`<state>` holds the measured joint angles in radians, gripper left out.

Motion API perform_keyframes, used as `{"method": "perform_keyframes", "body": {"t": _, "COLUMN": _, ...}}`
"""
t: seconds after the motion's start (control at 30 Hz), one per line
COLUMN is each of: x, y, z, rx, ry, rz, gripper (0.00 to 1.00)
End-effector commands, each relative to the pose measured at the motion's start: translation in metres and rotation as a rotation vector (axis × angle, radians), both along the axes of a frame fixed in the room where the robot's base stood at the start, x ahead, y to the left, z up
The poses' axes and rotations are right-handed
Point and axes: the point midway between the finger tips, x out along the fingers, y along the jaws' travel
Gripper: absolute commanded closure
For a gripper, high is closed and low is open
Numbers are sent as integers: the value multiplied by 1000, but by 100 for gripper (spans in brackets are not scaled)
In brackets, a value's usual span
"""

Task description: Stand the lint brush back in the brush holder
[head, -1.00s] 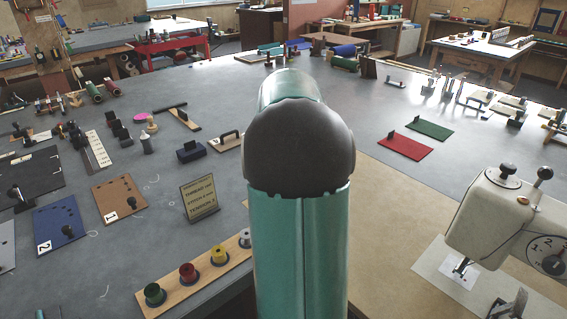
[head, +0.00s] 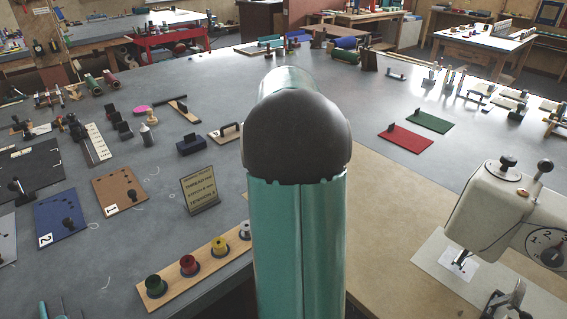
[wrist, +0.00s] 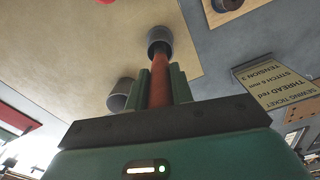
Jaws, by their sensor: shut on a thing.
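In the wrist view my gripper (wrist: 160,84) has its two green fingers closed on the red-brown handle of the lint brush (wrist: 159,91). The handle points away from the palm and ends in a grey cylindrical part with a dark end face. A second grey cylinder (wrist: 120,94), which looks like the brush holder, is just left of the fingers against the tan surface. It is partly hidden by the left finger and apart from the brush in this view. In the head view my own arm hides the gripper, brush and holder.
The tan tabletop (head: 390,245) is mostly bare. A sewing machine (head: 505,215) stands at its right. A sewing ticket (head: 200,190) and a thread-spool rack (head: 205,262) are left of my arm. Red (head: 404,145) and green (head: 430,122) plates lie behind.

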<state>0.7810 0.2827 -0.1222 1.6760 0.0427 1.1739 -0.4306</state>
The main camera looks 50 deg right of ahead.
Motion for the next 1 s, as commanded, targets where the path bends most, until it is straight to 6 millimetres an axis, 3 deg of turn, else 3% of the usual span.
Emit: {"method": "perform_keyframes", "body": {"t": 1.0, "x": 0, "y": 0, "z": -28, "rx": 0, "ry": 1, "rz": 0, "gripper": 100}}
